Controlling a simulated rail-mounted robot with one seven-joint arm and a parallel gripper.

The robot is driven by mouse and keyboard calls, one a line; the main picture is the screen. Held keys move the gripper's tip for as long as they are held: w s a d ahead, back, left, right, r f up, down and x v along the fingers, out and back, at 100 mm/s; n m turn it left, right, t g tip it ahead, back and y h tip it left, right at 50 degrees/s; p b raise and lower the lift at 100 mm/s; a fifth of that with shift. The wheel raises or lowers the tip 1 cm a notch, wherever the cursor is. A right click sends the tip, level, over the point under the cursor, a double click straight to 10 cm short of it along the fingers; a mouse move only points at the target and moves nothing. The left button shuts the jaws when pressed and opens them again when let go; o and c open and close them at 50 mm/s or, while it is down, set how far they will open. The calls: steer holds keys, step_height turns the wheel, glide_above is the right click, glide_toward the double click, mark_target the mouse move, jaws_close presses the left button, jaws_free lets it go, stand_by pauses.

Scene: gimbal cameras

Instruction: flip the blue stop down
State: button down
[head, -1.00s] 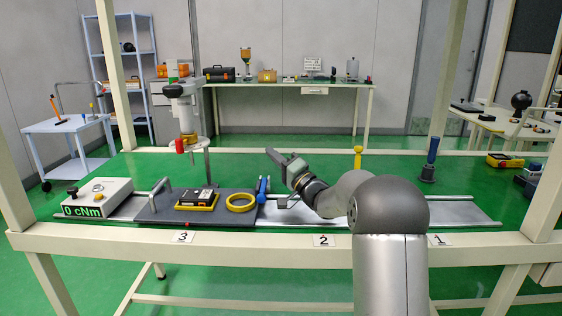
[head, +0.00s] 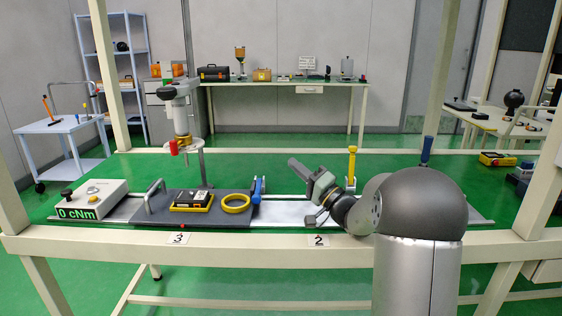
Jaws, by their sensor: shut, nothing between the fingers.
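The blue stop (head: 257,189) is a small blue piece at the right end of the dark grey plate (head: 185,215) on the bench rail. It appears to stand up above the plate's edge. My gripper (head: 294,166) is to the right of the blue stop in the picture and apart from it, pointing up and left. Its fingers are shut with nothing held. My arm comes in from the lower right and hides part of the rail.
A yellow ring (head: 236,204) and a yellow-black device (head: 191,201) lie on the plate, beside a grey handle (head: 155,192). A meter box (head: 93,200) reads 0 cNm. A yellow post (head: 351,165) stands behind my arm. Green bench top behind the plate is mostly clear.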

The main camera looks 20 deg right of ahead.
steer(key=shift+s+d, duration=0.35)
steer(key=shift+s, duration=0.25)
steer(key=shift+s+d, duration=0.35)
steer(key=shift+s, duration=0.25)
steer(key=s+a+r+n+g+y+p, duration=0.1)
steer(key=s+a+r+n+g+p, duration=0.1)
steer(key=s+a+g+p, duration=0.55)
steer(key=s+a+r+n+g+p, duration=0.15)
steer(key=s+a+g+p, duration=0.5)
steer(key=a, duration=0.65)
steer(key=s+a+n+g+h+p, duration=0.15)
steer(key=s+g+h+p, duration=0.3)
steer(key=s, duration=0.75)
steer(key=s+d+r+n+h+p, duration=0.1)
steer(key=s+d+r+h+p, duration=0.1)
steer(key=s+d+h+p, duration=0.5)
steer(key=shift+s+d+n+h, duration=0.4)
steer(key=shift+s+d+h, duration=0.25)
steer(key=shift+s+d, duration=0.5)
steer(key=shift+s+a+g, duration=0.1)
steer(key=shift+a+g, duration=0.05)
steer(key=shift+g, duration=0.1)
